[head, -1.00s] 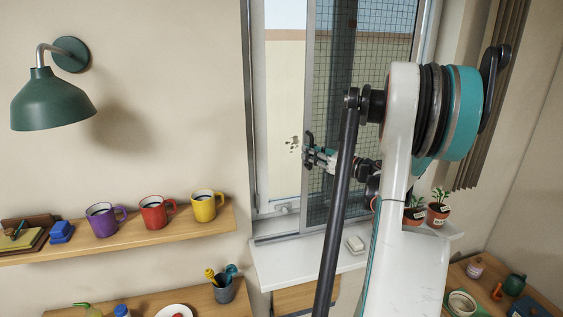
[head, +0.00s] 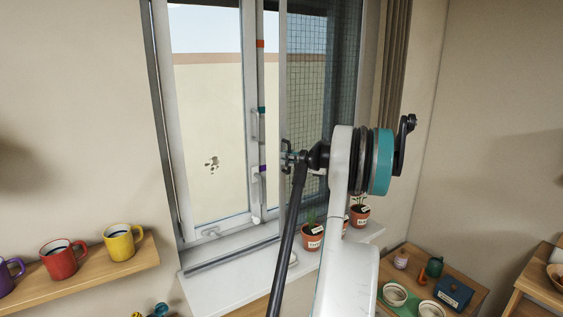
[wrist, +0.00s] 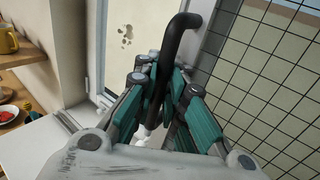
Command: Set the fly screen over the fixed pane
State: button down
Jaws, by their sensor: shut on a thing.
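The fly screen (head: 325,110) is a dark mesh panel with a pale upright edge, covering the right part of the window. Its mesh fills the right of the wrist view (wrist: 265,75). My gripper (head: 289,157) is at the screen's left edge. In the wrist view its teal fingers (wrist: 160,85) are shut on the black, bent handle (wrist: 185,24). The left window pane (head: 208,110) is clear of mesh. I cannot tell for certain which pane is fixed; the right one lies behind the mesh. My arm hides the screen's lower part.
Potted plants (head: 312,236) stand on the right of the white sill (head: 222,285). A shelf with mugs (head: 118,242) is at the left. A low table with bowls (head: 395,294) stands at lower right. A curtain (head: 396,60) hangs right of the window.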

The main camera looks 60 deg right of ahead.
jog(key=shift+s+d, duration=0.15)
jog(key=shift+s, duration=0.05)
jog(key=c, duration=1.9)
grip_release()
jog(key=shift+c, duration=0.2)
jog(key=shift+s+d, duration=0.1)
jog(key=s, duration=1.2)
jog(key=shift+d, duration=0.25)
